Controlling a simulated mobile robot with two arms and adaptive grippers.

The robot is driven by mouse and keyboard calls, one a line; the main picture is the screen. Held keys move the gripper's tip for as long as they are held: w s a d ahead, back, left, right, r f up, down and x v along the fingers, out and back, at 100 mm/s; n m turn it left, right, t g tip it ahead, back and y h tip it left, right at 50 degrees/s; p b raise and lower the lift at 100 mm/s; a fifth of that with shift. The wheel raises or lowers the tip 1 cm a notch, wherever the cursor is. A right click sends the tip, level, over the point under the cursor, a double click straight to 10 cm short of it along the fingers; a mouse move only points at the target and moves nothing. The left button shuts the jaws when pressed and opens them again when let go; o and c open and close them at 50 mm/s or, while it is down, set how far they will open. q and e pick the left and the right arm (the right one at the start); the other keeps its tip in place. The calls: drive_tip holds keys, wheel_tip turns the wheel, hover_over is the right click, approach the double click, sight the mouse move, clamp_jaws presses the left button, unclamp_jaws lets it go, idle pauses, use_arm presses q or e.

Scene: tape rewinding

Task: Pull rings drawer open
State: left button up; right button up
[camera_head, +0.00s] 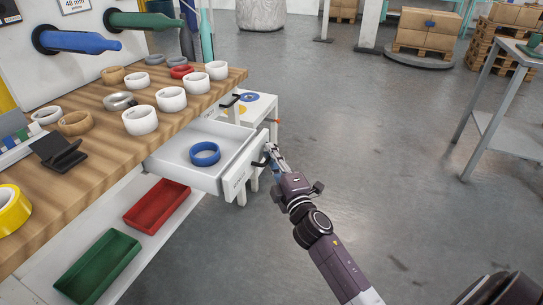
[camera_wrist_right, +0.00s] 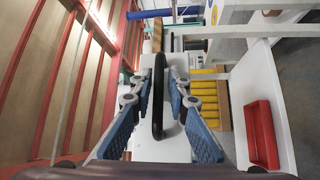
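The white drawer (camera_head: 228,174) under the wooden workbench stands pulled well out, with a blue ring (camera_head: 205,153) lying inside. Its black bow handle (camera_head: 259,161) is on the front panel and also shows in the right wrist view (camera_wrist_right: 160,95). My right gripper (camera_head: 272,153) is at this handle. In the wrist view its two blue-padded fingers (camera_wrist_right: 163,82) lie close on either side of the handle, closed around it; the exact contact is hard to see. My left gripper is not in view.
Another drawer handle (camera_head: 230,101) sits farther back along the bench. White, wooden and grey rings stand on the benchtop (camera_head: 95,160). A red tray (camera_head: 157,204) and a green tray (camera_head: 98,266) lie on the lower shelf. The floor (camera_head: 390,190) to the right is clear.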

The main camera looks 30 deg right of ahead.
drive_tip(key=shift+s, duration=0.15)
drive_tip(key=s+a+f, duration=0.1)
drive_tip(key=s, duration=1)
drive_tip(key=shift+s+a+f, duration=0.25)
drive_tip(key=shift+s, duration=0.05)
drive_tip(key=shift+f, duration=0.1)
